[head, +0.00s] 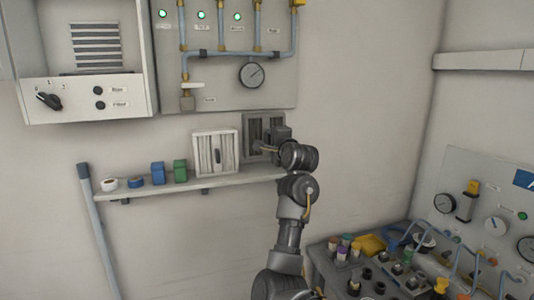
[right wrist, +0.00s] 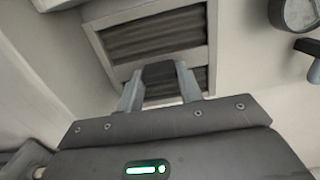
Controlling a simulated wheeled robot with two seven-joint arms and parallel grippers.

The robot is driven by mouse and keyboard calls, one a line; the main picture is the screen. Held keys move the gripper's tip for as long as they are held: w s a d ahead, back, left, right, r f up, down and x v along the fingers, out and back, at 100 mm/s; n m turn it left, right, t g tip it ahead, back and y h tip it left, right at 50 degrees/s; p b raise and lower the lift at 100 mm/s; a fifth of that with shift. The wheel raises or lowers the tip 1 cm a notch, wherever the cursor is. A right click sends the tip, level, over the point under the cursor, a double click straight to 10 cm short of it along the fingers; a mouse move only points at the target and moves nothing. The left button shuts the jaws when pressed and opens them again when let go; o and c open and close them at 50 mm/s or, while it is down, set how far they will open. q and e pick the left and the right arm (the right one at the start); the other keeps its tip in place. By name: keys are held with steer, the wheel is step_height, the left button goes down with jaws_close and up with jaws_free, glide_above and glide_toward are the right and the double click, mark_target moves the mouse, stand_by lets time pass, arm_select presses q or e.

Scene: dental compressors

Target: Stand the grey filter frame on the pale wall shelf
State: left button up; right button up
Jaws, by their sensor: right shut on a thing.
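The grey filter frame (head: 250,153) with dark pleats is upright at the right end of the pale wall shelf (head: 228,181). My right gripper (head: 268,147) is in front of the frame and partly covers it. In the right wrist view the frame (right wrist: 198,53) fills the upper middle, and my right gripper (right wrist: 158,76) is shut on its dark handle. The frame's lower edge is partly hidden by my arm, so I cannot tell whether it touches the shelf. My left gripper is not in view.
A pale filter frame (head: 203,155) stands on the shelf just left of the grey one. A green block (head: 180,171), a blue block (head: 158,173) and small rolls stand farther left. A gauge panel (head: 225,60) hangs above. A cluttered bench (head: 330,262) is at lower right.

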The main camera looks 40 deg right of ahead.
step_height(320, 180, down, 4)
steer(key=shift+r+p, duration=0.1)
steer(key=shift+p, duration=0.5)
steer(key=shift+f, duration=0.2)
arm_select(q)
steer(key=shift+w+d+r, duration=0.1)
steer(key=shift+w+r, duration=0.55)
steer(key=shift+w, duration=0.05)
arm_select(e)
steer(key=shift+s, duration=0.1)
steer(key=shift+f, duration=0.1)
steer(key=o, duration=1.1)
steer(key=shift+f, duration=0.1)
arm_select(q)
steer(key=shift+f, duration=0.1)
